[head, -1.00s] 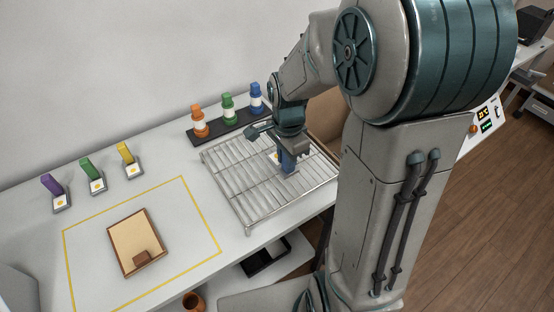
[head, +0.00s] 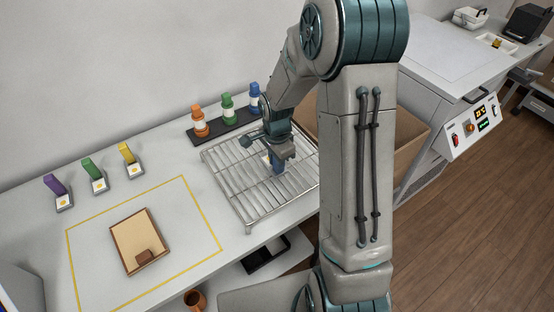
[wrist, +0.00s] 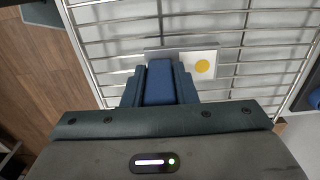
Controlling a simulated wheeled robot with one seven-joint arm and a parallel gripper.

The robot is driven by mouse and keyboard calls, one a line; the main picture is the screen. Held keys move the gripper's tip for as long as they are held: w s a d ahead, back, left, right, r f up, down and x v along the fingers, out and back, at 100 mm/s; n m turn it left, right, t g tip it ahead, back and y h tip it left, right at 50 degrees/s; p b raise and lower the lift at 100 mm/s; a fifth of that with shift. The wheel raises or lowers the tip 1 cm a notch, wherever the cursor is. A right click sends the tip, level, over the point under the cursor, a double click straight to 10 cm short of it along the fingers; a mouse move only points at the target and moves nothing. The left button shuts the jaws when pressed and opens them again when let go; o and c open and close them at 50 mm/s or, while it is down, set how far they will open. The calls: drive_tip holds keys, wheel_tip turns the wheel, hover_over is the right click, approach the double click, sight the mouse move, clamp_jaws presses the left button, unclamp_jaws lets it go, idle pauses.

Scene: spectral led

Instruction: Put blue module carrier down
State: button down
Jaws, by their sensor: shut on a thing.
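The blue module carrier (head: 278,168) is a blue upright block on a pale plate with a yellow dot. It also shows in the wrist view (wrist: 160,83), with its plate (wrist: 200,65) beside the block. My gripper (head: 279,158) is shut on the blue block from above, one finger on each side. The carrier is over the right half of the wire rack (head: 236,180). I cannot tell whether its plate touches the wires. Purple (head: 56,190), green (head: 94,175) and yellow (head: 127,157) module carriers stand at the left of the bench.
Orange (head: 200,121), green (head: 228,107) and blue (head: 254,95) bottles stand on a dark strip behind the rack. A tan board (head: 138,240) lies inside a yellow outline on the bench. The left half of the rack is bare. A cardboard box stands behind my arm.

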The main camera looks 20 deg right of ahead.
drive_tip(key=shift+f, duration=0.2)
drive_tip(key=c, duration=1.2)
unclamp_jaws()
drive_tip(key=shift+o, duration=0.2)
drive_tip(key=shift+r, duration=0.1)
